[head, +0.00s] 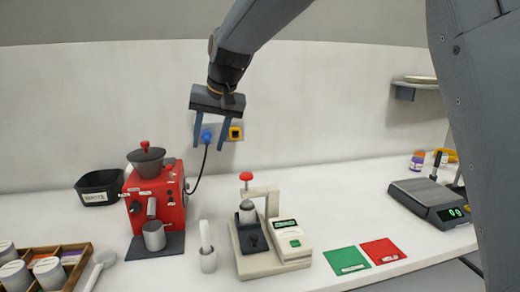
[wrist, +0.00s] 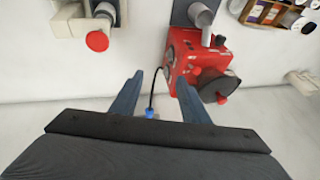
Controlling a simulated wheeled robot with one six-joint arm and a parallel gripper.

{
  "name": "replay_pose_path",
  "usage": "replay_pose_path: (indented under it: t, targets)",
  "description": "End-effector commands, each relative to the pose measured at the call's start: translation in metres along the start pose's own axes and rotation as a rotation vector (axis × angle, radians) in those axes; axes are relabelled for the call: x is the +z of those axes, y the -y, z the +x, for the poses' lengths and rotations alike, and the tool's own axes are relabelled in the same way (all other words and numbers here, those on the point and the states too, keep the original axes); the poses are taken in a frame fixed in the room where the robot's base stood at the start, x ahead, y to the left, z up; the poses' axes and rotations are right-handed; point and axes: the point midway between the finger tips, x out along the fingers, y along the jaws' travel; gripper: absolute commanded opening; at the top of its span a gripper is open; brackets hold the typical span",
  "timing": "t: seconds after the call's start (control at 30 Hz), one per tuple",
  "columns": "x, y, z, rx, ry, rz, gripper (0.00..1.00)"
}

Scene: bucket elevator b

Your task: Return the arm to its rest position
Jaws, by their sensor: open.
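My gripper (head: 210,132) hangs in the air above the counter, in front of the back wall, its fingers pointing down. The fingers are apart with nothing between them. In the wrist view my gripper (wrist: 157,95) also shows open and empty, with the red grinder and the press beyond it. My arm reaches in from the top of the head view. The wall socket with a blue plug (head: 206,136) shows behind the fingers.
A red grinder (head: 170,193) with a metal cup (head: 154,236) stands at left. A press (head: 268,248) with a red knob stands centre. Green (head: 346,260) and red (head: 383,251) mats lie right of it. A scale (head: 428,204) is at far right, under a wall shelf (head: 415,86).

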Motion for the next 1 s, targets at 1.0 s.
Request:
replay_pose_path:
  t: [1.0]
  targets:
    - [0.319, -0.305, 0.035, 0.278, 0.227, 0.148, 0.42]
